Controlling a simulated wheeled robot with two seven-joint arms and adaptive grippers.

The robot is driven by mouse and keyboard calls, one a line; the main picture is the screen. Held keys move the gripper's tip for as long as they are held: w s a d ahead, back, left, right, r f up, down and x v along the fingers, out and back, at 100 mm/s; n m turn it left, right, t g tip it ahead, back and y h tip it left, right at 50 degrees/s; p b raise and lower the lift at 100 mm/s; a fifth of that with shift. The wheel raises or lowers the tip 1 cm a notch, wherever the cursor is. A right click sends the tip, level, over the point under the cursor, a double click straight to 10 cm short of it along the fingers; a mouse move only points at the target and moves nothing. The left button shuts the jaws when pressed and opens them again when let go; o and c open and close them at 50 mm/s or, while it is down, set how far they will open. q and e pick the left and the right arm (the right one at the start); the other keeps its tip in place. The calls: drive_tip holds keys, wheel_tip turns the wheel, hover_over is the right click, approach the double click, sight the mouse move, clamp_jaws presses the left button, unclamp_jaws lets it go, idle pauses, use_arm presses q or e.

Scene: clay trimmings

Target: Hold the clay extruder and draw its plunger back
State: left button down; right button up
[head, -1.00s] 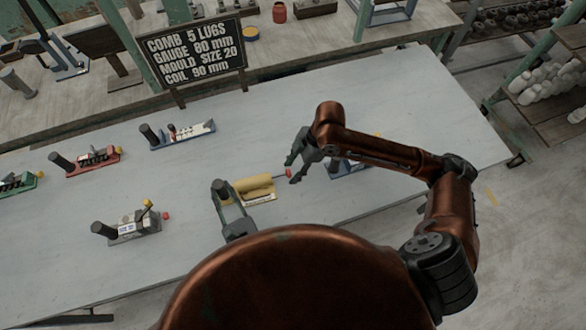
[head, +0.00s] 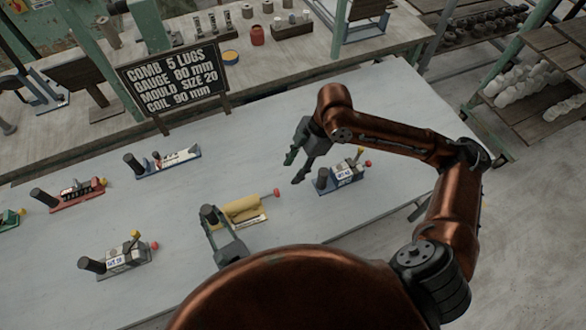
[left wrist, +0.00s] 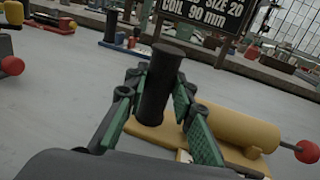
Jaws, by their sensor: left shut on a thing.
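The clay extruder (head: 243,209) is a yellow barrel on a flat base with a dark upright post at its left end. A thin plunger rod with a red knob (head: 277,192) sticks out of its right end. My left gripper (head: 213,225) is shut on the dark post. In the left wrist view its green-padded fingers flank the post (left wrist: 156,85), with the yellow barrel (left wrist: 235,125) and red knob (left wrist: 307,151) to the right. My right gripper (head: 293,169) is open and empty, above and to the right of the red knob, apart from it.
A blue-based device (head: 345,176) stands just right of my right gripper. A sign reading "COIL 90 mm" (head: 175,77) stands at the back. The tabletop between them is clear.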

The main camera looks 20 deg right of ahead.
use_arm(q)
drive_tip(key=shift+f, duration=0.25)
drive_tip(key=c, duration=1.6)
unclamp_jaws()
drive_tip(key=shift+r, duration=0.15)
drive_tip(key=shift+r, duration=0.2)
